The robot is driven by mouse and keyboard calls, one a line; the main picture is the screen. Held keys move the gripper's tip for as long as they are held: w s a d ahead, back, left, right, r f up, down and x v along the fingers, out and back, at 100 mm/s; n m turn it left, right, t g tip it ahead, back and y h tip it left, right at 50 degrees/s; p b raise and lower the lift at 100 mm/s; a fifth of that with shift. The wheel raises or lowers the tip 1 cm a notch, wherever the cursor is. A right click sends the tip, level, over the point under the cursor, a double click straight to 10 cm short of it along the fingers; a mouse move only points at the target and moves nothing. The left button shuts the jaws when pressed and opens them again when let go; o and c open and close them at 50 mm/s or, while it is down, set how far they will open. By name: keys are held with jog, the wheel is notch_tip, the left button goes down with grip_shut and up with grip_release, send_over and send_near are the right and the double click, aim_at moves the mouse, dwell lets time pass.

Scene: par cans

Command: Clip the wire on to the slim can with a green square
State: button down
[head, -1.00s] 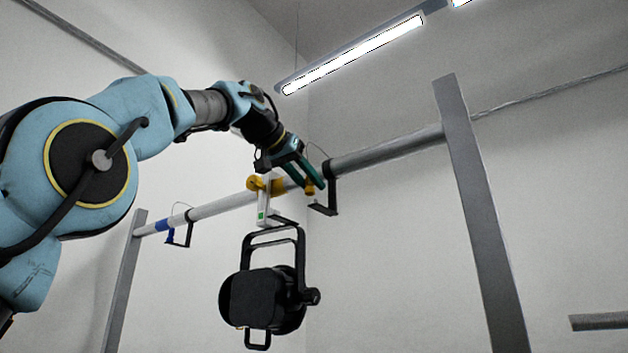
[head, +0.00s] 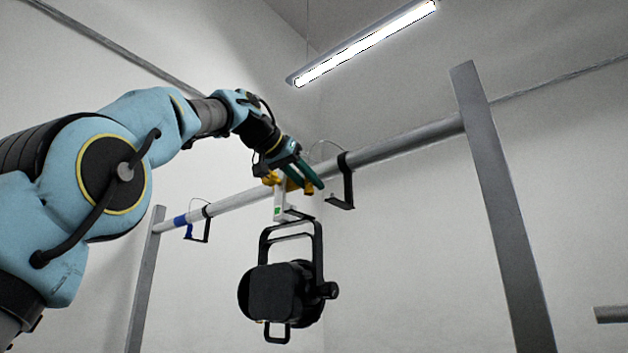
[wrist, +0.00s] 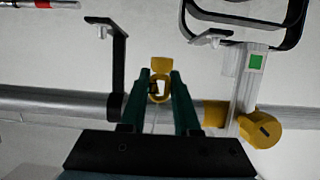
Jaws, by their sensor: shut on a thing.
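A black can (head: 278,292) hangs by its yoke from a white clamp with a green square (head: 277,210) on the horizontal pipe. In the wrist view, the green square (wrist: 256,62) and the clamp's yellow knob (wrist: 264,129) are right of my gripper (wrist: 161,77). My gripper's green fingers are shut on a yellow clip (wrist: 160,91), apart from the can's yoke (wrist: 244,18). In the head view, my gripper (head: 314,184) is just right of the clamp at the pipe. A thin wire (head: 325,144) arcs beside the pipe; its full run is hidden.
A black hook bracket (head: 347,184) hangs from the pipe (head: 400,143) right of my gripper, and left of my fingers in the wrist view (wrist: 117,60). Another bracket (head: 206,226) hangs near a blue band (head: 180,221). Grey posts (head: 497,200) hold the pipe.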

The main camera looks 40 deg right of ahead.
jog(key=shift+w+a+f+p, duration=0.1)
jog(key=shift+w+a+p, duration=0.15)
jog(key=shift+w, duration=0.65)
jog(key=shift+w+a+r+p, duration=0.1)
jog(key=shift+w+a+p, duration=0.15)
jog(key=shift+w, duration=0.65)
jog(key=shift+w+a+f+p, duration=0.1)
jog(key=shift+w+a+p, duration=0.15)
jog(key=shift+w, duration=0.65)
jog(key=shift+f+b, duration=1.05)
jog(key=shift+f, duration=0.2)
dwell(0.7)
jog(key=c, duration=0.6)
grip_release()
jog(key=shift+o, duration=0.2)
